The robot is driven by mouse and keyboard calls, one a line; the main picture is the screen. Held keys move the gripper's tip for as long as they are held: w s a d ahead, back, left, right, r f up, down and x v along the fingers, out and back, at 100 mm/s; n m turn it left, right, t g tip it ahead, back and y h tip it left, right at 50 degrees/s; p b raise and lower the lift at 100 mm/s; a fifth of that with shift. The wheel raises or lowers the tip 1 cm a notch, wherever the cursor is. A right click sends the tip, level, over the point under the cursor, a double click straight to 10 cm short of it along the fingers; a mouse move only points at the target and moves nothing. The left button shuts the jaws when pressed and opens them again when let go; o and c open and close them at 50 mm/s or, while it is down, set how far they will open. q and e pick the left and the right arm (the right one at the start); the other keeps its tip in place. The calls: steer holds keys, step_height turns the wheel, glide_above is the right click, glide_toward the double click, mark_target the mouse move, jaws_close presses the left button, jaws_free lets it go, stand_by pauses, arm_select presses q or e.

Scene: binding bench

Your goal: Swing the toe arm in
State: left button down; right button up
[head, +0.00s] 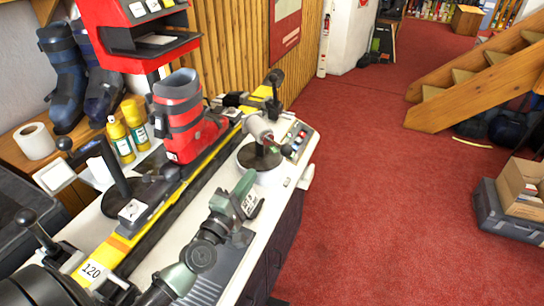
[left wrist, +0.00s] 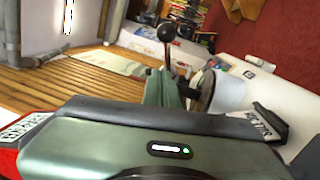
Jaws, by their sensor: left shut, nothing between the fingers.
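The toe arm (head: 258,128) has a pale grey cylinder on a dark post, on a round black base on the bench just beyond the boot's toe. A red ski boot (head: 180,120) stands upright over the yellow ski (head: 108,248). My left gripper (head: 248,178) is shut and empty, just nearer than the toe arm's base. My right gripper is not in view.
A similar black-knobbed arm (head: 112,172) stands near the boot's heel. A black-ball lever (head: 275,77) rises behind the toe arm. A button panel (head: 298,140) sits to its right. Yellow bottles (head: 120,140) stand at the left.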

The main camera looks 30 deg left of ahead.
arm_select(q)
steer(key=w+d+r+p, duration=0.1)
steer(key=w+d+p, duration=0.1)
steer(key=w, duration=0.6)
steer(key=shift+d+r, duration=0.2)
steer(key=shift+d, duration=0.2)
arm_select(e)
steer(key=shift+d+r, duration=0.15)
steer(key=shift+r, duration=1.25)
arm_select(q)
steer(key=shift+w+d, duration=0.1)
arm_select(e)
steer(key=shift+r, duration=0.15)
